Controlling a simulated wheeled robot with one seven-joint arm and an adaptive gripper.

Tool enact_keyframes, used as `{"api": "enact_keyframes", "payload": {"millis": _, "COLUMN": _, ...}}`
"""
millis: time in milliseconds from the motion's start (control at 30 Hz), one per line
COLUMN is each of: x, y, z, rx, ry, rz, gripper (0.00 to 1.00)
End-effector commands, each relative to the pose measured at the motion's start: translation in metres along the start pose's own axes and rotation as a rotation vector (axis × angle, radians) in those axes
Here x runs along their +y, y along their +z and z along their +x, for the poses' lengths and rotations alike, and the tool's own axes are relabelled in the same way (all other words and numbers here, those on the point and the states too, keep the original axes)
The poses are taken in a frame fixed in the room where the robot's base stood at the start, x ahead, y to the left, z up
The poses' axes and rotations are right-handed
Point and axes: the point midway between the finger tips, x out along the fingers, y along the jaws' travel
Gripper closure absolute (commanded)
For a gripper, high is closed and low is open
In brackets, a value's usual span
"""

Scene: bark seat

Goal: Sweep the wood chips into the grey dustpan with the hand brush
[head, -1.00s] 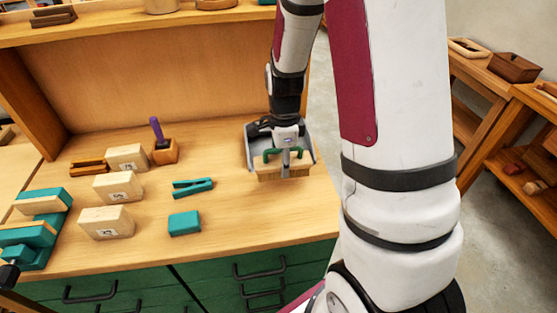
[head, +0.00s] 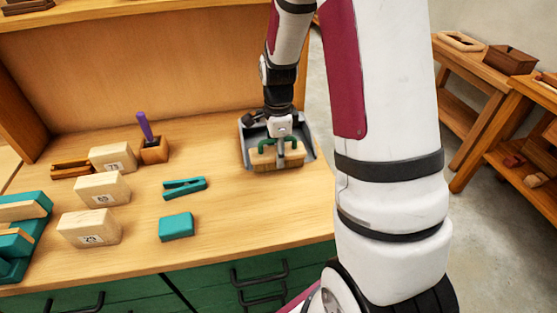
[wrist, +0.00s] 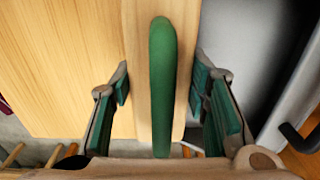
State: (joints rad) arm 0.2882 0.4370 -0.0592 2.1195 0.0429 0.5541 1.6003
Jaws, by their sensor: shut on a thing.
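The hand brush (head: 273,161) has a pale wooden block and a green handle. It sits at the open front of the grey dustpan (head: 243,140) on the bench. My gripper (head: 281,145) is above the brush and shut on its green handle. The wrist view shows the handle (wrist: 162,80) between the two fingers, with the wooden block under it. The dustpan (wrist: 240,45) lies on the right there. I see no wood chips; the brush, gripper and arm hide much of the pan's inside.
On the bench left of the brush are a teal clamp-like piece (head: 184,187), a teal block (head: 177,227), several numbered wooden blocks (head: 94,228) and a wooden holder (head: 154,152) with a purple-handled tool. Bare bench (head: 235,210) lies in front of the brush.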

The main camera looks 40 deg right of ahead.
Motion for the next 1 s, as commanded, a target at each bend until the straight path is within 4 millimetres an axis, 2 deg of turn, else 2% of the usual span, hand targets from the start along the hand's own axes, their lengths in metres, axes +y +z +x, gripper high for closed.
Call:
{"api": "enact_keyframes", "payload": {"millis": 167, "x": -0.019, "y": 0.001, "z": -0.001, "rx": 0.000, "ry": -0.003, "rz": -0.001, "gripper": 0.95}}
{"api": "enact_keyframes", "payload": {"millis": 300, "x": -0.013, "y": 0.000, "z": -0.019, "rx": 0.000, "ry": -0.001, "rz": -0.002, "gripper": 0.95}}
{"api": "enact_keyframes", "payload": {"millis": 600, "x": -0.008, "y": 0.000, "z": -0.045, "rx": 0.000, "ry": -0.002, "rz": -0.002, "gripper": 0.95}}
{"api": "enact_keyframes", "payload": {"millis": 1000, "x": -0.006, "y": 0.000, "z": -0.054, "rx": 0.000, "ry": -0.001, "rz": -0.001, "gripper": 0.95}}
